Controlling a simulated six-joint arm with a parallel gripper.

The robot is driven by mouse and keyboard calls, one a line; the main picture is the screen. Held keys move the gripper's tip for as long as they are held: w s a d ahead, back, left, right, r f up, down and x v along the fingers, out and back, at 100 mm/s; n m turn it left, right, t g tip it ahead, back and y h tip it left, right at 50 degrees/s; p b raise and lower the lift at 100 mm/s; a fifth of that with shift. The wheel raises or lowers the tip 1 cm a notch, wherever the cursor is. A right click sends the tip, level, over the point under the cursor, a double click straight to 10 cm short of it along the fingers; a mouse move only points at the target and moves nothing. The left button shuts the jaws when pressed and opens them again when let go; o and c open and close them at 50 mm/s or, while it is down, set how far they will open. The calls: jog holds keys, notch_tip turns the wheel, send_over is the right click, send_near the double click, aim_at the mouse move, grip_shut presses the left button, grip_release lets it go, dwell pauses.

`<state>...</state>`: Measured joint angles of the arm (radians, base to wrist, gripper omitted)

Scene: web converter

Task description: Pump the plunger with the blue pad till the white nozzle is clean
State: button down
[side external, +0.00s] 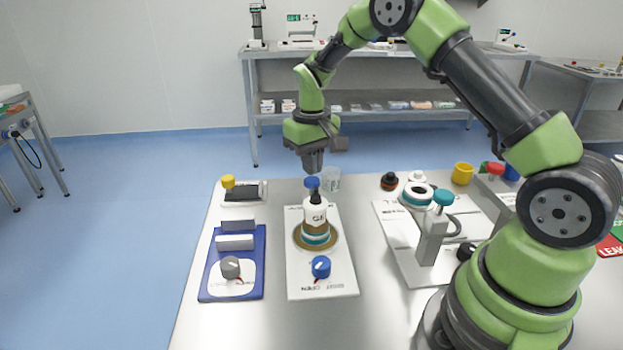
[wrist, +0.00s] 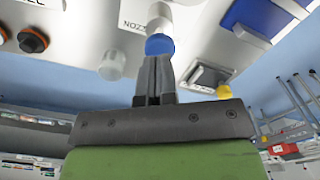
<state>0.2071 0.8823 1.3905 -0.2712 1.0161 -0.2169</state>
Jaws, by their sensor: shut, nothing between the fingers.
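The blue pad (side external: 312,182) tops an upright plunger on a white and teal body (side external: 316,212), which stands on a brown round base on a white board (side external: 322,289). My gripper (side external: 313,168) points straight down, shut and empty, with its fingertips just above or on the pad; I cannot tell whether they touch. In the wrist view the shut fingers (wrist: 155,65) end at the blue pad (wrist: 160,44). A label starting "NOZZ" shows beside it. I cannot single out the white nozzle or tell how clean it is.
A blue dial (side external: 320,266) sits on the board's front. A blue plate (side external: 260,282) with a grey knob (side external: 230,267) is to the left. A translucent cup (side external: 330,179) stands just behind. A grey stand with a teal knob (side external: 443,198) is to the right.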

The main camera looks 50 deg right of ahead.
aim_at(312, 180)
jog(key=shift+f, duration=1.9)
jog(key=shift+r, duration=2.3)
jog(key=shift+r, duration=3)
